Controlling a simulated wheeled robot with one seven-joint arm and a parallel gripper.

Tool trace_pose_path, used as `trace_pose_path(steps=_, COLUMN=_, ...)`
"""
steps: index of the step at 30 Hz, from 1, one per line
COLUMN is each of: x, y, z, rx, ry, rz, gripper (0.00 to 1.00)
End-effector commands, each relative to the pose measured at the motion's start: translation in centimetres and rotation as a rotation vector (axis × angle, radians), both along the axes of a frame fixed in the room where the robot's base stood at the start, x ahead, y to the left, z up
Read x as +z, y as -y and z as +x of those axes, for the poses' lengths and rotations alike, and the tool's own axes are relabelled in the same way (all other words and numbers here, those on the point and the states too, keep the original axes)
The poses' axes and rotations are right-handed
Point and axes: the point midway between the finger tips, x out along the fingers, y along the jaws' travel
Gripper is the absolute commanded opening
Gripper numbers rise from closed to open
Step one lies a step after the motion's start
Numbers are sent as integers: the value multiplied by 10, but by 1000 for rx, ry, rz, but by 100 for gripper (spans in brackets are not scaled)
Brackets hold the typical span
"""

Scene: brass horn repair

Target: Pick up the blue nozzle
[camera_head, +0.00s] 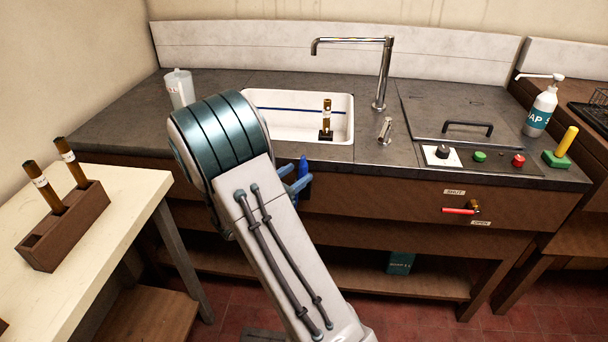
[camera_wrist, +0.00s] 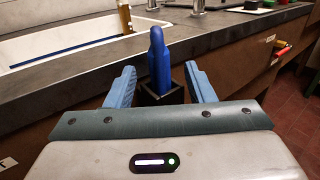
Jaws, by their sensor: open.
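The blue nozzle (camera_wrist: 158,62) stands upright in a small dark square holder (camera_wrist: 160,92) at the front of the counter in the wrist view. In the head view the nozzle (camera_head: 303,166) shows just past my arm, by the counter's front face. My gripper (camera_wrist: 164,80) is open, with one blue finger on each side of the nozzle. The fingers look apart from it, with visible gaps. In the head view my arm hides most of my gripper (camera_head: 297,178).
A white sink (camera_head: 275,132) holds a brown tube (camera_head: 327,115) in a dark base. A tap (camera_head: 382,75) rises behind. A red-handled valve (camera_head: 460,211) sticks out of the front at right. A wooden rack (camera_head: 80,228) with brown tubes stands on the left table.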

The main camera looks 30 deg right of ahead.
Motion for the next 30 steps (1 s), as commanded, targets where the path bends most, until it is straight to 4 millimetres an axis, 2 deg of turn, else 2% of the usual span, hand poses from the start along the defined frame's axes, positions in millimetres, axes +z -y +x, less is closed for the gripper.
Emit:
trace_pose_path(steps=3, x=0, y=10, z=4, rx=-1, ry=1, rz=-1, gripper=49)
trace_pose_path(steps=10, x=0, y=11, z=5, rx=2, ry=1, rz=0, gripper=49)
trace_pose_path(steps=11, x=0, y=11, z=5, rx=2, ry=1, rz=0, gripper=46)
trace_pose_path(steps=15, x=0, y=11, z=5, rx=1, ry=1, rz=0, gripper=7)
trace_pose_path(steps=16, x=0, y=11, z=5, rx=1, ry=1, rz=0, gripper=0)
trace_pose_path(steps=25, x=2, y=11, z=5, rx=1, ry=1, rz=-1, gripper=0)
trace_pose_path(steps=30, x=22, y=11, z=5, rx=1, ry=5, rz=1, gripper=0)
